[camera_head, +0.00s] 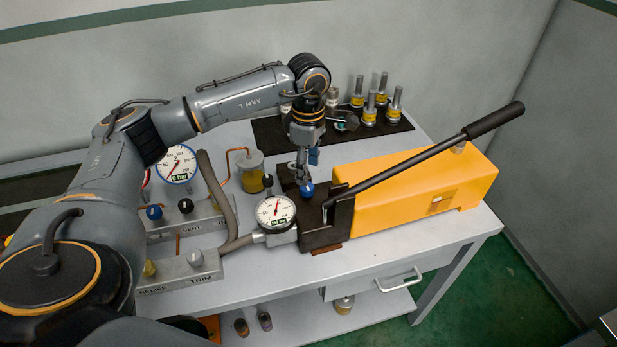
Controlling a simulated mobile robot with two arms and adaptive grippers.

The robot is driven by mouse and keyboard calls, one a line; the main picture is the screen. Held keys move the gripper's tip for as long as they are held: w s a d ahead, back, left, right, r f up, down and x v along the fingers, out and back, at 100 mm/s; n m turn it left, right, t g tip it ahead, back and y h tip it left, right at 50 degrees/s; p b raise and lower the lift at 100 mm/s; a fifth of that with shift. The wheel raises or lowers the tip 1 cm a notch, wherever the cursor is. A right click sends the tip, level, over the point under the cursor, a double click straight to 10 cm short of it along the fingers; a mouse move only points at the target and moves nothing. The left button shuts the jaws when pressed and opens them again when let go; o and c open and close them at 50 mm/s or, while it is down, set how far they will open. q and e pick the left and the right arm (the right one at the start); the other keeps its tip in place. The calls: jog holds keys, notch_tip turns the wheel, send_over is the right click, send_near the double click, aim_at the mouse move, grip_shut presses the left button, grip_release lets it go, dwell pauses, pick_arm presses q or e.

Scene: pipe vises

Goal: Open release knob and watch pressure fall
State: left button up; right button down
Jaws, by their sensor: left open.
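The yellow hand pump (410,197) lies on the bench with its black lever (430,155) slanting up to the right. A blue release knob (307,190) sits on the dark block at the pump's left end. My left gripper (303,180) points down just above the knob and is open. Whether its fingers touch the knob I cannot tell. The pressure gauge (276,212), with a white dial and a green readout, is left of the block. Its needle points upward; the readout is too small to read surely. My right gripper is not in view.
Another gauge (176,164) reads 0 bar behind a valve manifold with blue and black knobs. A lower manifold (178,270) is labelled TRIM. Several metal fittings (370,112) stand on a black mat at the back. The bench's front right is clear.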

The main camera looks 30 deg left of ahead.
aim_at(309, 186)
pick_arm(q)
jog(key=shift+f+p, duration=0.55)
jog(key=shift+f, duration=2.2)
jog(key=shift+d, duration=0.1)
jog(key=c, duration=1.2)
